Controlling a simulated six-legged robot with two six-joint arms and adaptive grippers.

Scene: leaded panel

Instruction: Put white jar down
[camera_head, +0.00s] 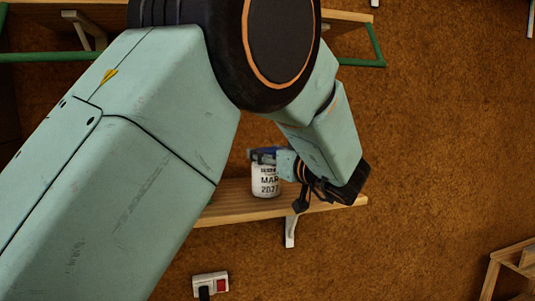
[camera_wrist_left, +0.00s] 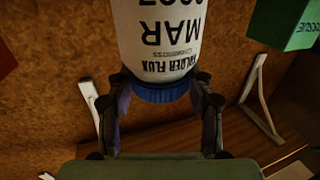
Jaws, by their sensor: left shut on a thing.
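A white jar (camera_head: 266,182) with a blue lid stands upright in the head view, over the wooden shelf (camera_head: 225,207). Its label reads MAR 2027. I cannot tell whether its base touches the shelf. My left gripper (camera_head: 280,163) is shut on the jar at its lid. In the left wrist view the jar (camera_wrist_left: 165,35) appears upside down, with "SOLDER FLUX" printed near the blue lid, and the fingers (camera_wrist_left: 161,93) are on both sides of the lid. The jar's base is cut off there. My right gripper is not in view.
White brackets (camera_head: 290,231) hold the shelf to a brown wall. My left arm hides the shelf's left part. A green box marked TISSUE (camera_wrist_left: 283,22) is at the wrist view's upper right. A socket with a red switch (camera_head: 211,284) is below the shelf.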

